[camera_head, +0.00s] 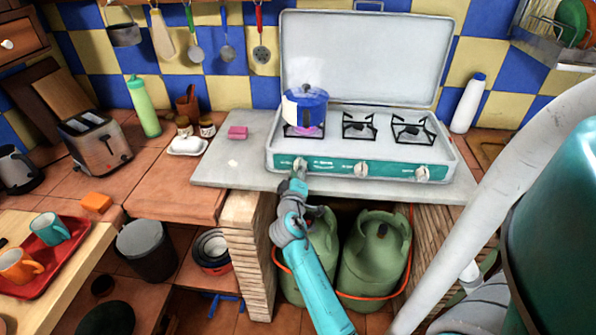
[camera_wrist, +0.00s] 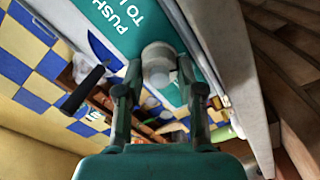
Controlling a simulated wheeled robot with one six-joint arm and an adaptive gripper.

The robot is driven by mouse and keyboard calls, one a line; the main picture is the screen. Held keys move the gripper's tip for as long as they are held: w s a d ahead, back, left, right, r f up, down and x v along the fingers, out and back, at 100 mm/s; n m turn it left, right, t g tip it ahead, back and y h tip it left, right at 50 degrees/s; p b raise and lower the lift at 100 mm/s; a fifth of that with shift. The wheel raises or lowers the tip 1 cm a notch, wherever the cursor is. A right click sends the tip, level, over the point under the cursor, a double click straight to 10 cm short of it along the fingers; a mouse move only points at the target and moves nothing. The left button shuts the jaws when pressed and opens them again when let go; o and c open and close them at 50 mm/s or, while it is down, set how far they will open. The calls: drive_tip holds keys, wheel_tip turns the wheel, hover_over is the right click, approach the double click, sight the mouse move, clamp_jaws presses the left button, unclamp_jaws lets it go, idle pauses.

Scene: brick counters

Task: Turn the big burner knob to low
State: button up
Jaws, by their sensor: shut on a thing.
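The white gas stove (camera_head: 445,165) has a teal front panel (camera_head: 330,168) with three pale knobs. My gripper (camera_head: 298,178) reaches up to the leftmost knob (camera_head: 299,164) and partly covers it. In the wrist view, this knob (camera_wrist: 157,60) sits between the two fingertips of my gripper (camera_wrist: 160,82), which is shut on it. The printed words beside it are only partly readable. The middle knob (camera_head: 361,169) and right knob (camera_head: 422,173) are untouched. A blue pot (camera_head: 306,108) stands on the left burner, with a pinkish glow under it. The knob's exact setting is too small to read.
The stove's lid (camera_head: 360,60) stands open behind the burners. A pink sponge (camera_head: 238,132) lies left on the grey counter slab (camera_head: 222,170). Green gas cylinders (camera_head: 372,255) stand below. A white bottle (camera_head: 468,103) stands to the right.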

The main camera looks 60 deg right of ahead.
drive_tip(key=o, duration=1.1)
drive_tip(key=shift+o, duration=0.2)
drive_tip(key=shift+a, duration=0.15)
drive_tip(key=v, duration=1.1)
drive_tip(key=shift+s+a, duration=0.2)
drive_tip(key=shift+a, duration=0.15)
drive_tip(key=shift+f, duration=0.1)
